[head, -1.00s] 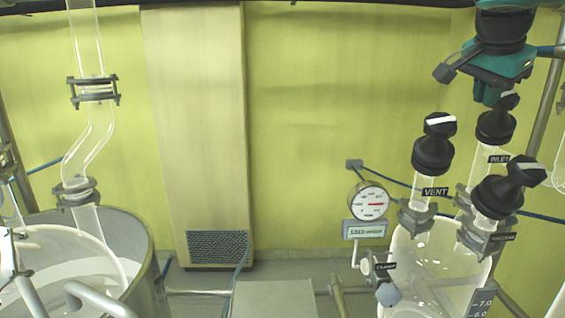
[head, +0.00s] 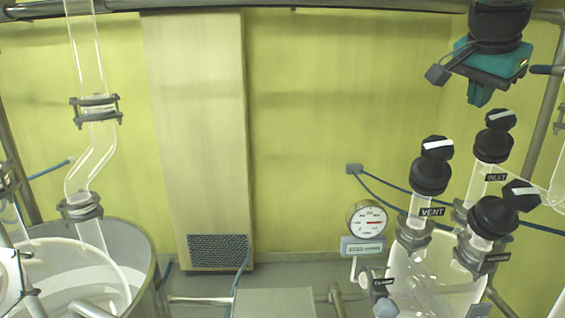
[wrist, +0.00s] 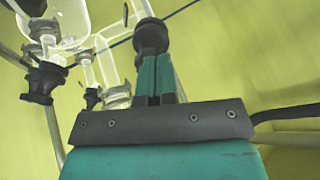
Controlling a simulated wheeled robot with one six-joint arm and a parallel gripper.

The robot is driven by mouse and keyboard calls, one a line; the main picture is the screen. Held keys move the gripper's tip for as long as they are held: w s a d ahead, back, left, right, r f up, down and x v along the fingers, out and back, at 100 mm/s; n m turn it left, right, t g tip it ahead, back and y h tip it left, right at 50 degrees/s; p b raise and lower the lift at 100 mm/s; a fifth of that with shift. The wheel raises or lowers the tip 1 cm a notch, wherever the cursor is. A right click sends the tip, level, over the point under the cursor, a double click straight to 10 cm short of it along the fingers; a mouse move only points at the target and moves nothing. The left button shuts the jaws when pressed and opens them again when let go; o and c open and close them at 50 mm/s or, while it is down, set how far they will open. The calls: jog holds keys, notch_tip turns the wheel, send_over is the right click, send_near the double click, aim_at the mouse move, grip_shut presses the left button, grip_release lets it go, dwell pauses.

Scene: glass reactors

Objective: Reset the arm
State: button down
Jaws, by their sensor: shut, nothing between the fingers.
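My gripper (head: 478,96) hangs at the upper right in the head view, teal and black. Its fingers point down, just above and left of the black INLET valve knob (head: 493,140), with a small gap between them. In the wrist view the teal fingers (wrist: 158,78) are together and hold nothing. A black knob (wrist: 151,36) shows just beyond their tips there; I cannot tell which valve it is.
Black VENT (head: 430,172) and VACUUM (head: 492,217) knobs top the glass reactor (head: 420,265). A pressure gauge (head: 367,218) stands left of it. A metal vessel (head: 140,262) and glass pipe (head: 86,50) are at left.

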jog(key=s+a+f+n+t+y+b, duration=0.1)
jog(key=s+a+f+n+y+b, duration=0.15)
jog(key=a+f+n, duration=0.45)
jog(key=s+a+f+n+t+y+b, duration=0.1)
jog(key=a+f+n+t+y+b, duration=0.2)
jog(key=a, duration=0.6)
jog(key=s+a+f+n+g+y+b, duration=0.1)
jog(key=s+f+n+g, duration=0.3)
jog(key=s+f, duration=0.7)
jog(key=s+a+f+n+g+y+b, duration=0.1)
jog(key=s+f+n+g, duration=0.4)
jog(key=s+f, duration=0.6)
jog(key=s+a+n+b, duration=0.1)
jog(key=b, duration=0.1)
jog(key=shift+s+b, duration=0.3)
jog(key=shift+b, duration=0.1)
jog(key=shift+y, duration=0.25)
